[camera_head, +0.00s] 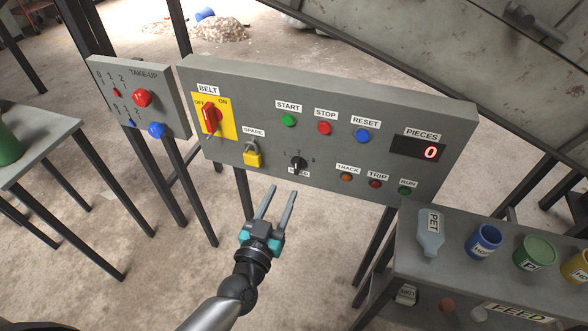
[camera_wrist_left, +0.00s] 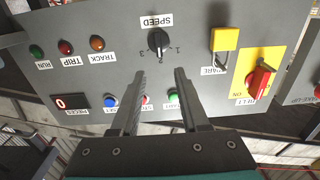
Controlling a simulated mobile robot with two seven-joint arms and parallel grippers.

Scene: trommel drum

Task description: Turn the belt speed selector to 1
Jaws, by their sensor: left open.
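The belt speed selector (camera_head: 298,163) is a small black knob low on the grey control panel (camera_head: 340,100), with a label partly hidden below it. In the left wrist view, upside down, the knob (camera_wrist_left: 158,40) sits by the SPEED label, with numbers 1 and 3 on either side. Its pale mark seems to lie near 2, but is too small to be sure. My left gripper (camera_head: 282,190) is open and empty, its fingers pointing at the panel just below the knob. In the wrist view its fingertips (camera_wrist_left: 160,73) are apart, short of the knob. My right gripper is not seen.
A yellow padlock (camera_head: 252,158) hangs left of the knob, below the red BELT switch (camera_head: 210,118). Track, trip and run lamps (camera_head: 375,183) sit to the right; start, stop and reset buttons (camera_head: 324,128) are above. A bench (camera_head: 420,262) with a bottle and cups stands at right.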

